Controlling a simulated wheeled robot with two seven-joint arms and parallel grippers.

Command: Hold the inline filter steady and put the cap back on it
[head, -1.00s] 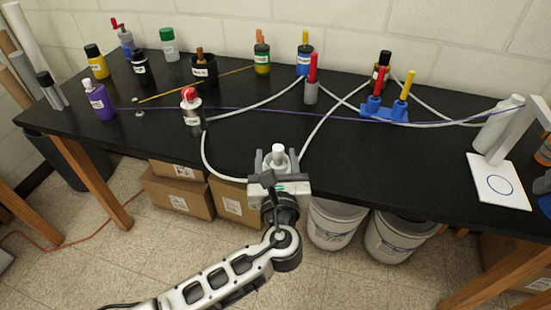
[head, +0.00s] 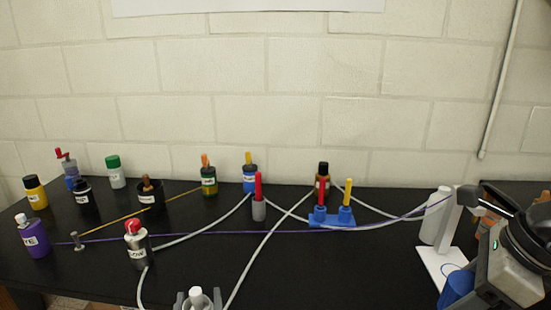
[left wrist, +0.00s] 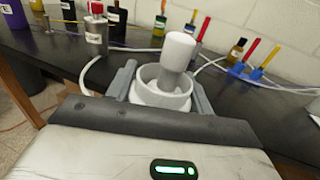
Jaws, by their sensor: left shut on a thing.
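The inline filter (left wrist: 160,95) is a pale round cup with a white upright stem rising from it. It sits between the two grey fingers of my left gripper (left wrist: 163,97), which are shut on it, in front of the table's near edge. In the head view, only the white top of the filter (head: 196,295) and the fingertips show at the bottom edge. My right gripper (head: 478,278) comes in at the right edge. A blue cylinder (head: 457,288), perhaps the cap, shows at its left side; the fingers are hidden, so I cannot tell whether it is held.
White tubes run over the black table (head: 330,265) near the filter. A silver bottle with a red top (head: 138,250) stands near left. Several bottles line the back. A blue two-post holder (head: 332,218) stands right of centre. A white stand (head: 436,262) is beside my right gripper.

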